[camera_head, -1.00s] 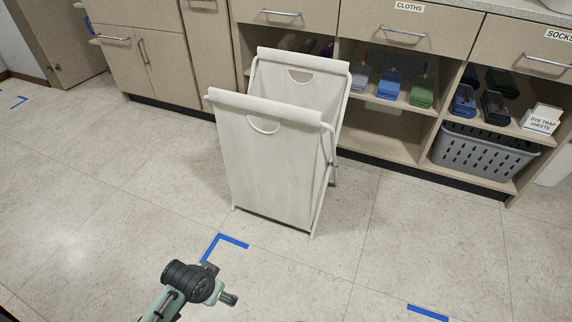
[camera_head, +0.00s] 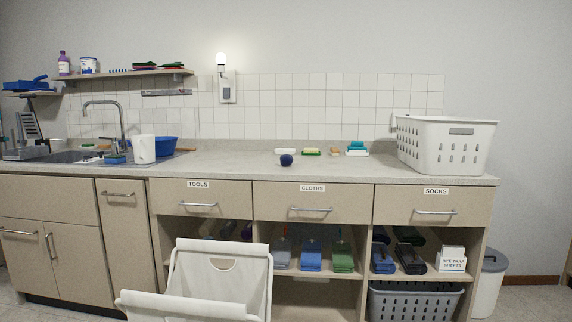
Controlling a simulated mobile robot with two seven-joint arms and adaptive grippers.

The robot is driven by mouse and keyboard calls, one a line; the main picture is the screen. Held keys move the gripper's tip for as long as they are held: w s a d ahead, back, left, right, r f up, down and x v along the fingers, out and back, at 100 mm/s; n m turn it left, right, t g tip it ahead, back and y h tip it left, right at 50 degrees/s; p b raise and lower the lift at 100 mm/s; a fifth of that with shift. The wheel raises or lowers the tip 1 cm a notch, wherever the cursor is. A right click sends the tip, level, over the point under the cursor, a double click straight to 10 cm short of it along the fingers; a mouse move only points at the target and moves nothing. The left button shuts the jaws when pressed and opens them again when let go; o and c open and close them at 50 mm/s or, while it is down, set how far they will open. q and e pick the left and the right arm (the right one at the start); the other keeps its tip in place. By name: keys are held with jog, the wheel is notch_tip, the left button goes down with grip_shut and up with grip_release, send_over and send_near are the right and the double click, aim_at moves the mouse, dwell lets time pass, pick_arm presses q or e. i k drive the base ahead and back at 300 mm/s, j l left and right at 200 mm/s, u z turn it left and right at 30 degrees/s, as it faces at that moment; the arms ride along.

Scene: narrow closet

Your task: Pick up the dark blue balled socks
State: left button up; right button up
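Nothing touches the ball that I can see. Neither of my grippers is in the head view now, so their state does not show.
A white laundry basket (camera_head: 445,146) stands on the counter's right end. Soap dishes and a sponge (camera_head: 312,152) lie behind the ball. A white container (camera_head: 144,149) stands left by the sink. A cloth hamper (camera_head: 205,285) stands on the floor in front of the cabinets.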

aim_at(285, 160)
jog(key=i+l, duration=1.25)
jog(key=l, duration=0.2)
